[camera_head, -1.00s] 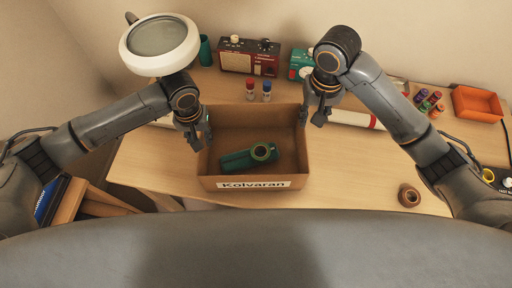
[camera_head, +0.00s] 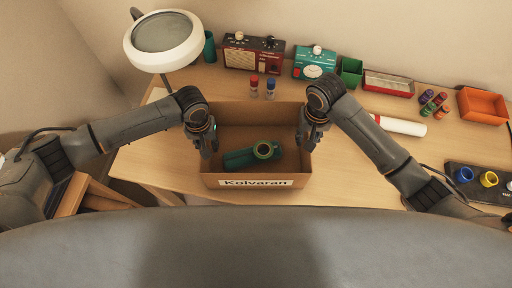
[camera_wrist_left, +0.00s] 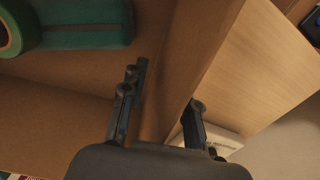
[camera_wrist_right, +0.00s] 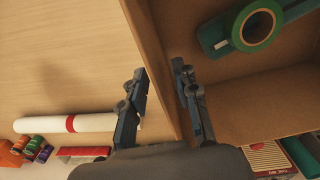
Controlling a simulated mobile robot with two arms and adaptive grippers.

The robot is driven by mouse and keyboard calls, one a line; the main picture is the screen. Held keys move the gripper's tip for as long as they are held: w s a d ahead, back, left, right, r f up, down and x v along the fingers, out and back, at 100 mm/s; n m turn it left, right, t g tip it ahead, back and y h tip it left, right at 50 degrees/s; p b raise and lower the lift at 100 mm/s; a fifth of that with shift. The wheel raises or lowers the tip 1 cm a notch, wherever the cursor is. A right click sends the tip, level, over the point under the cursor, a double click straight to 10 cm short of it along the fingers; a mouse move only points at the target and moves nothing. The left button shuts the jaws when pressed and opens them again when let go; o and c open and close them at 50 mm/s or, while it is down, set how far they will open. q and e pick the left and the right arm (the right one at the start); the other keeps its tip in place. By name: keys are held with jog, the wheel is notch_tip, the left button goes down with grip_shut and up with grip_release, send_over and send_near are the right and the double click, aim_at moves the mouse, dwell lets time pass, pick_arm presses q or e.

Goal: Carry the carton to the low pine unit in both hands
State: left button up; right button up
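The open cardboard carton (camera_head: 255,184), labelled "Kolvaran", stands on the desk. Inside it lies a green tape dispenser (camera_head: 240,158) with a green roll; it also shows in the right wrist view (camera_wrist_right: 215,38). My left gripper (camera_head: 205,150) is at the carton's left wall; in the left wrist view its open fingers (camera_wrist_left: 168,90) are on either side of that wall. My right gripper (camera_head: 308,145) is at the right wall; in the right wrist view its open fingers (camera_wrist_right: 163,72) are on either side of it, with gaps. I cannot identify the low pine unit for certain.
Two small bottles (camera_head: 262,90) stand behind the carton. A white magnifier lamp (camera_head: 163,42), a red radio-like box (camera_head: 252,52) and a teal device (camera_head: 312,64) are at the back. A white roll (camera_head: 400,126) lies to the right. Wooden furniture (camera_head: 88,192) is left of the desk.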

pick_arm(q)
jog(key=shift+f, duration=0.4)
pick_arm(e)
jog(key=shift+f, duration=0.75)
pick_arm(q)
jog(key=shift+c, duration=0.2)
pick_arm(e)
jog(key=shift+c, duration=0.2)
pick_arm(q)
grip_shut()
pick_arm(e)
grip_shut()
